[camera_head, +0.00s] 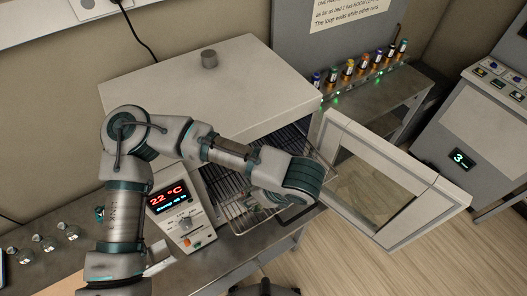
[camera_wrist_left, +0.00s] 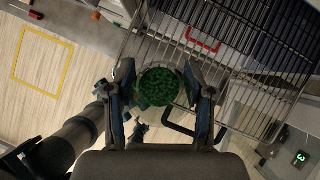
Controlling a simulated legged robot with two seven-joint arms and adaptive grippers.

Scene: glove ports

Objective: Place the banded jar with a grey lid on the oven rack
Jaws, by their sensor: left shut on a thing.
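My left gripper (camera_head: 291,181) is over the pulled-out front of the wire oven rack (camera_head: 243,213) in the head view; its fingers are hidden under the hand there. In the left wrist view the two fingers of the left gripper (camera_wrist_left: 163,84) are shut on a round jar (camera_wrist_left: 158,88) with green grains showing. Its bands and grey lid cannot be made out. The rack (camera_wrist_left: 240,62) lies beyond and to the right of the jar in that view; I cannot tell whether they touch. My right gripper is not in view.
The oven (camera_head: 205,92) has its door (camera_head: 405,202) swung open to the right. A control panel (camera_head: 180,215) reading 22 °C stands left of the rack. Several small vials (camera_head: 362,64) stand on a back shelf. Flasks (camera_head: 46,243) stand at the left on the bench.

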